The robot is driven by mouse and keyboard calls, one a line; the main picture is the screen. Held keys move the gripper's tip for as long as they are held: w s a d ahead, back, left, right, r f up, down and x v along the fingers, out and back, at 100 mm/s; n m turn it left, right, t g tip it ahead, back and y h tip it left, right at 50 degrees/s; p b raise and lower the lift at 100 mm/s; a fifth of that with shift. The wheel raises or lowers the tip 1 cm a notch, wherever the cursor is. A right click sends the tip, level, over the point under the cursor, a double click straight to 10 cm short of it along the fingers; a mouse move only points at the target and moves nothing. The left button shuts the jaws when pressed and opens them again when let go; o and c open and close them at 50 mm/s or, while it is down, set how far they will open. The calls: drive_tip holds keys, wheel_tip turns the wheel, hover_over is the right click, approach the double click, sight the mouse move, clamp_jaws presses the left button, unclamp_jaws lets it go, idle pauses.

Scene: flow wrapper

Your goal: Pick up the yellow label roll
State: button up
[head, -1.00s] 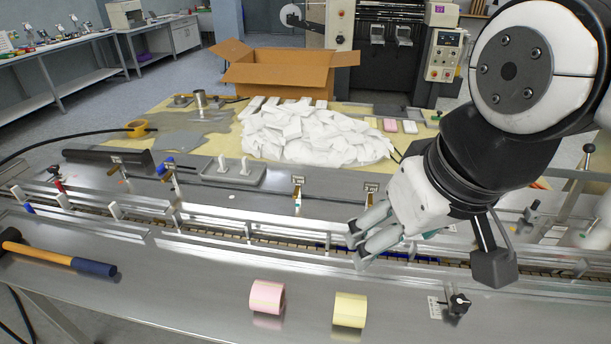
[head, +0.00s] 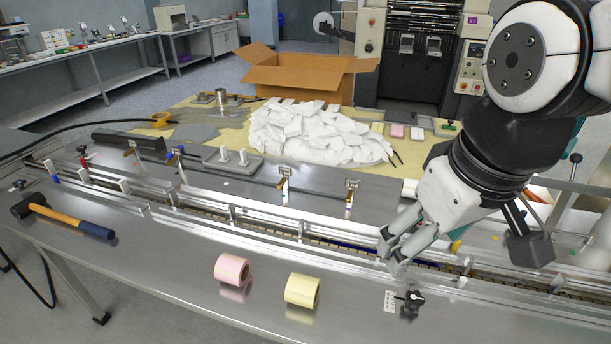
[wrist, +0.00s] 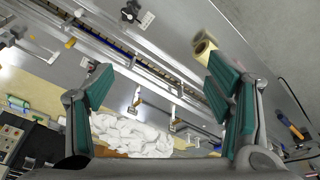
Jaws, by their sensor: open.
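The yellow label roll (head: 302,290) lies on its side on the steel front ledge, near the middle bottom of the head view. In the wrist view a pale yellow roll (wrist: 204,48) shows at the upper right, beyond the right finger. My gripper (head: 388,250) is over the conveyor channel, up and to the right of the roll, and apart from it. In the wrist view my gripper (wrist: 160,105) has its two green-padded fingers spread wide with nothing between them.
A pink roll (head: 232,269) lies just left of the yellow one. A hammer (head: 62,217) lies further left. A black knob (head: 413,298) stands on the ledge to the right. The conveyor rails (head: 270,225) run behind the rolls, with a white heap (head: 315,133) beyond.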

drive_tip(key=w+a+f+n+g+b, duration=0.1)
drive_tip(key=w+a+f+n+g, duration=0.1)
drive_tip(key=w+a+f+n, duration=0.4)
drive_tip(key=n+g+b, duration=0.1)
drive_tip(key=n, duration=0.3)
hover_over(303, 281)
wheel_tip(303, 281, down, 6)
wheel_tip(303, 281, down, 13)
drive_tip(key=shift+b, duration=0.5)
drive_tip(key=c, duration=1.3)
